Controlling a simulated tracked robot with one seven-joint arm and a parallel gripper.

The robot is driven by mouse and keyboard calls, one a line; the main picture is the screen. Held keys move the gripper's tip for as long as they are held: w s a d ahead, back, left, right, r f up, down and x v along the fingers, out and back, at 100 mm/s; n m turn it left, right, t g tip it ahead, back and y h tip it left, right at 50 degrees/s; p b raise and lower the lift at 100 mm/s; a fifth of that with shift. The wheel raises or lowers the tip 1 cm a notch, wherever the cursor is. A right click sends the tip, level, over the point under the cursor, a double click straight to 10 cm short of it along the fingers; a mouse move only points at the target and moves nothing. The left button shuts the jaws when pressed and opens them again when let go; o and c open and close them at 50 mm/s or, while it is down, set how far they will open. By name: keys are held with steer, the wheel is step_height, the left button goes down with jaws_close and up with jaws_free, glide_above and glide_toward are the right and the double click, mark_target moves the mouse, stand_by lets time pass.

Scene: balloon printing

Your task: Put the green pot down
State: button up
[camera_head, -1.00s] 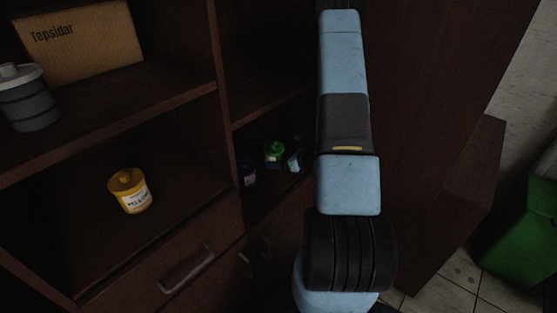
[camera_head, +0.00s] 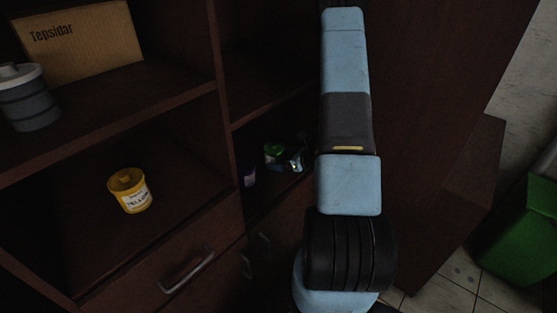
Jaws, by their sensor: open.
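The green pot (camera_head: 274,151) stands on the shelf in the right compartment of the dark cabinet, and it looks upright. My gripper (camera_head: 297,160) is just right of the pot, low in the same compartment. It is open and small in the picture, partly hidden by my arm. I cannot tell whether its fingers touch the pot.
A purple pot (camera_head: 248,175) stands left of the green pot, partly behind the cabinet divider. A yellow pot (camera_head: 130,190) stands in the left compartment. A grey canister (camera_head: 29,98) and a cardboard box (camera_head: 82,42) are on the shelf above. A green bin (camera_head: 520,235) stands at the right.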

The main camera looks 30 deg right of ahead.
steer(key=v, duration=1.1)
